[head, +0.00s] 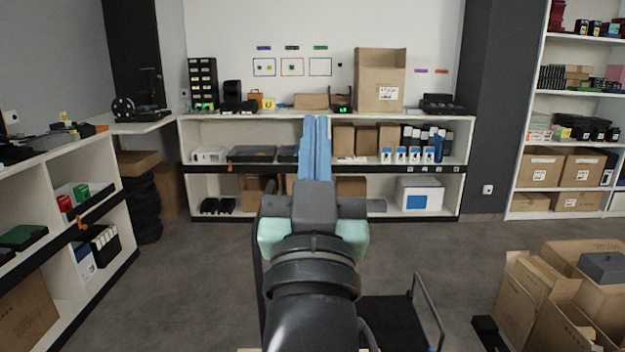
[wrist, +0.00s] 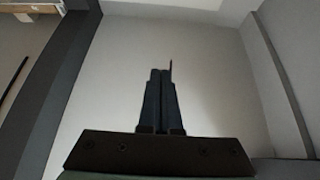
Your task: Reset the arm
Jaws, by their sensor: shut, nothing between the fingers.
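My gripper (head: 316,122) stands upright in the middle of the head view, on my dark arm, with its blue fingers together and pointing up. No object is between the fingers. In the wrist view the shut fingers (wrist: 160,75) show dark against a pale, plain surface. My gripper hides part of the back shelf behind it.
A white shelf unit (head: 325,167) with boxes runs along the back wall. Another shelf (head: 108,190) stands at left, and a tall one (head: 547,95) at right. Open cartons (head: 525,300) lie at lower right, beside a dark cart (head: 395,322). Grey floor (head: 200,275) is clear at left centre.

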